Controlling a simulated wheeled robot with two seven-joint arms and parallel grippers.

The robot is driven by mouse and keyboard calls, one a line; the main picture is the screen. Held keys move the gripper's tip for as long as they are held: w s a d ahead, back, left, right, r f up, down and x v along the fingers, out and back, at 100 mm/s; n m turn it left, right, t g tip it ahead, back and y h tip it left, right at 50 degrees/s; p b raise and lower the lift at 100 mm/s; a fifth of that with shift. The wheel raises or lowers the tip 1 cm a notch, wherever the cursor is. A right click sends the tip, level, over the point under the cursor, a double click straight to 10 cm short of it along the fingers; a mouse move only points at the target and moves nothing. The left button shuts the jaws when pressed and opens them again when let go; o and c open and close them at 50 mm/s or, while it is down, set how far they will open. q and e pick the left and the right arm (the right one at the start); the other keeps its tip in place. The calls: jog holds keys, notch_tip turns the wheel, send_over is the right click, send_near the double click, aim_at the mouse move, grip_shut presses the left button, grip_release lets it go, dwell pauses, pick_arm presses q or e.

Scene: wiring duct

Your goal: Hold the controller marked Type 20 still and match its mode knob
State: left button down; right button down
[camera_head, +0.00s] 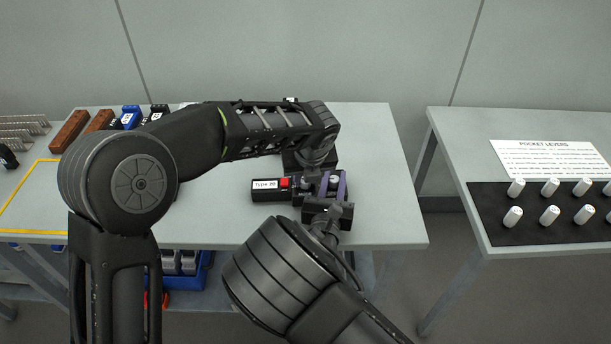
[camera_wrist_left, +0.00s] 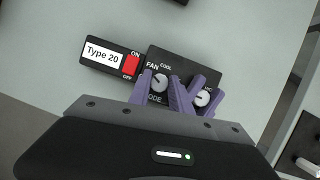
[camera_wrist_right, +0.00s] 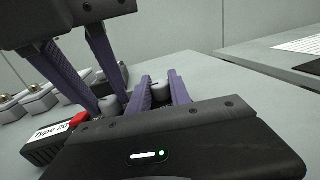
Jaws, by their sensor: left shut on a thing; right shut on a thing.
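The controller (camera_head: 268,196) marked Type 20 lies on the table, a black box with a white label and a red ON/OFF switch; its label (camera_wrist_left: 101,52) reads clearly in the left wrist view. My left gripper (camera_wrist_left: 160,80) comes down from above, its purple fingers shut on the mode knob (camera_wrist_left: 158,83), beside the FAN and COOL marks. My right gripper (camera_wrist_right: 160,85) comes in from the near side, its purple fingers shut around the second, right-hand knob (camera_wrist_left: 202,98). The fingers hide parts of both knobs and of the box, so the mode pointer is unclear.
Brown blocks (camera_head: 75,131) and blue and black devices stand at the table's back left, near a yellow outlined area (camera_head: 30,196). A blue bin (camera_head: 185,279) is below. The right table (camera_head: 468,140) holds a Pocket Levers sheet and several white knobs on a black mat.

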pick_arm(q)
jog(key=shift+n, duration=0.3)
jog(key=shift+d+n+g+y, duration=0.1)
jog(key=shift+n+g+y, duration=0.35)
jog(key=shift+n, duration=0.9)
jog(key=shift+n+g+y, duration=0.15)
jog(key=shift+n+y, duration=0.5)
jog(key=shift+n, duration=0.7)
jog(key=c, duration=1.5)
grip_release()
jog(key=shift+o, duration=0.2)
jog(key=v, duration=1.2)
jog(key=shift+w, duration=0.1)
